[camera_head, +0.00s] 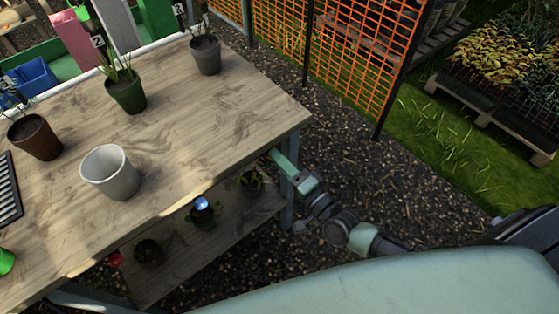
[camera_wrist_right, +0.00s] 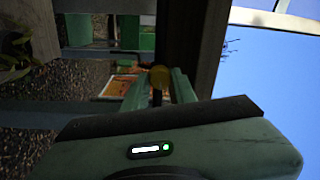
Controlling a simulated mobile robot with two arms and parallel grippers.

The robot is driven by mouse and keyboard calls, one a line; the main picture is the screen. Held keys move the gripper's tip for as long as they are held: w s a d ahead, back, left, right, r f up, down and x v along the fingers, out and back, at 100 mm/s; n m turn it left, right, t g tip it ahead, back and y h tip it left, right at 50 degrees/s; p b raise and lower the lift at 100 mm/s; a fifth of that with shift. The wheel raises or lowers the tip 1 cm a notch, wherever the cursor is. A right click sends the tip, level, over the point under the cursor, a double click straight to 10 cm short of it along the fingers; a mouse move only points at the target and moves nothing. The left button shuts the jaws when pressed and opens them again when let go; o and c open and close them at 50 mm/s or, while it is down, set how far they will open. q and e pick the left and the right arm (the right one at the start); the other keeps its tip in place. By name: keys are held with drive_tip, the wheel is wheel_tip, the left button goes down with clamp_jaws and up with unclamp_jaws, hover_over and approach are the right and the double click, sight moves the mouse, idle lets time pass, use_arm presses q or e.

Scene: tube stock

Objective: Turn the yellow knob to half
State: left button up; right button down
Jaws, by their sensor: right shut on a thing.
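The yellow knob (camera_wrist_right: 160,76) shows small and dim in the right wrist view, between the tips of my right gripper's two green fingers. A dark strip runs below it between the fingers. My right gripper (camera_wrist_right: 159,80) is shut on the knob. In the head view my right gripper (camera_head: 277,157) is at the near right edge of the wooden table, just below the top. The knob is hidden there, and its pointer or marks cannot be made out in either view. My left gripper is in neither view.
The wooden table (camera_head: 190,130) holds an empty white pot (camera_head: 110,172) and several planted pots. A lower shelf (camera_head: 195,245) carries more pots under the table. An orange mesh fence (camera_head: 340,50) stands behind the gravel. Gravel right of the table is clear.

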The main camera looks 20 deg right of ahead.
drive_tip(key=shift+f+m, duration=0.1)
drive_tip(key=shift+m, duration=0.3)
drive_tip(key=c, duration=1.1)
unclamp_jaws()
drive_tip(key=shift+b+v, duration=0.5)
drive_tip(key=shift+v, duration=3.4)
